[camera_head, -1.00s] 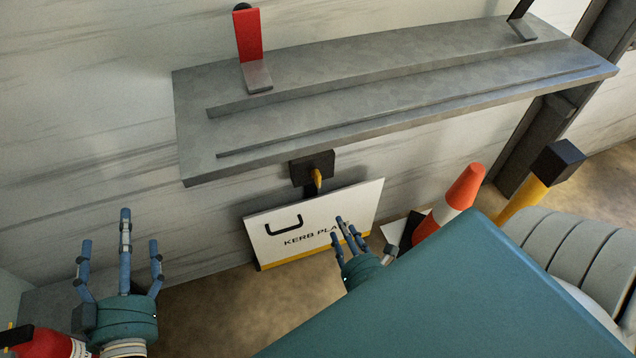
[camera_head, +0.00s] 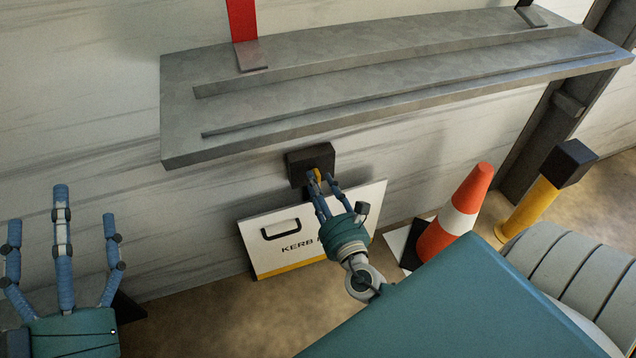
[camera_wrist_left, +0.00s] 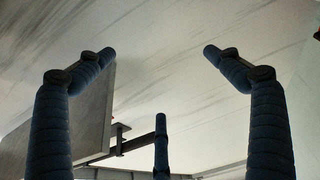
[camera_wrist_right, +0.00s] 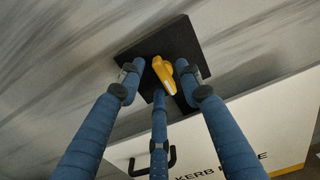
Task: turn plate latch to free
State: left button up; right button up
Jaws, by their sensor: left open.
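The plate latch is a small yellow handle (camera_head: 317,174) on a dark square block (camera_head: 299,164) under the grey shelf. The right wrist view shows the yellow handle (camera_wrist_right: 164,77) tilted. The white kerb plate (camera_head: 262,252) stands against the wall below, with a black handle and yellow bottom strip. My right gripper (camera_head: 323,181) is at the latch, its fingers partly drawn in on both sides of the handle. Whether they touch it is unclear. My left gripper (camera_head: 62,222) is open and empty at the lower left, away from the latch.
The grey ledged shelf (camera_head: 180,147) juts from the wall above the latch. An orange and white cone (camera_head: 459,215) and a yellow post with a black top (camera_head: 525,205) stand at the right. Floor shows below the plate.

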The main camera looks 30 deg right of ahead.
jog(key=shift+w+d, duration=0.1)
jog(key=shift+w, duration=0.4)
jog(key=shift+c, duration=0.3)
grip_shut()
